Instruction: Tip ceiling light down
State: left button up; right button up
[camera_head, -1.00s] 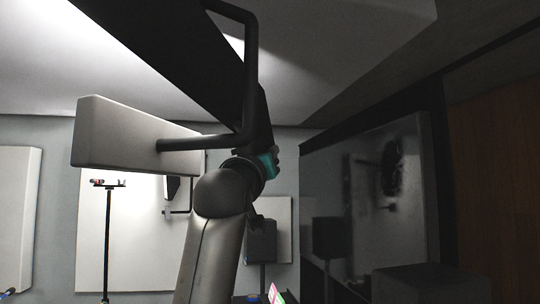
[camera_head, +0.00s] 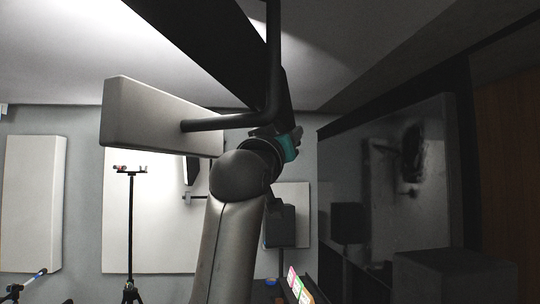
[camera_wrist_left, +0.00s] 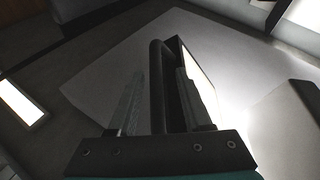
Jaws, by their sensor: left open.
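The ceiling light appears as a long black housing (camera_head: 205,40) crossing the upper middle of the head view, with bright light on the ceiling beside it. A bent black tube handle (camera_head: 272,50) runs in front of it and also shows in the left wrist view (camera_wrist_left: 157,85). My left gripper (camera_head: 284,95) is up at the handle. In the left wrist view my left gripper (camera_wrist_left: 163,95) is open, with one finger on each side of the tube. I cannot tell whether either finger touches it. My right gripper is out of view.
A pale box-shaped panel (camera_head: 160,118) is close behind my left arm, at the tube's lower end. A thin black stand (camera_head: 131,230) stands at left. A dark glossy screen (camera_head: 390,190) is at right. Pale panels (camera_head: 33,200) line the back wall.

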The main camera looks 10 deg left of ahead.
pick_arm(q)
jog(key=b+v, duration=0.5)
jog(key=v, duration=0.8)
jog(key=shift+s+f, duration=0.2)
jog(key=shift+s, duration=0.15)
